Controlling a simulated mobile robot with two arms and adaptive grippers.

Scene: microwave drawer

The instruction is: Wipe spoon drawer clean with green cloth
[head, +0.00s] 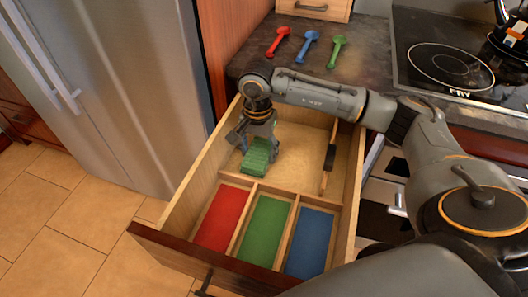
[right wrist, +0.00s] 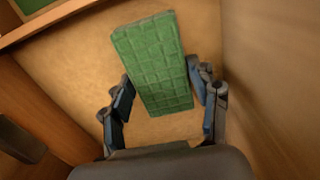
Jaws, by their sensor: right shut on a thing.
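The wooden drawer (head: 206,175) is pulled open, with a large bare rear compartment and red (head: 222,217), green (head: 264,229) and blue (head: 308,243) sections at the front. My right gripper (head: 258,146) reaches down into the left part of the rear compartment. It is shut on the green cloth (head: 257,157), a thick block with a grid texture. In the right wrist view the cloth (right wrist: 153,62) sits between the two fingers (right wrist: 162,98), over the wooden drawer bottom. Whether the cloth touches the bottom is unclear. My left gripper is not in view.
Red (head: 278,41), blue (head: 305,48) and green (head: 336,51) spoons lie on the dark counter behind the drawer. A dark-headed utensil (head: 329,160) stands at the compartment's right side. A stove (head: 450,65) is at right, a fridge (head: 110,90) at left.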

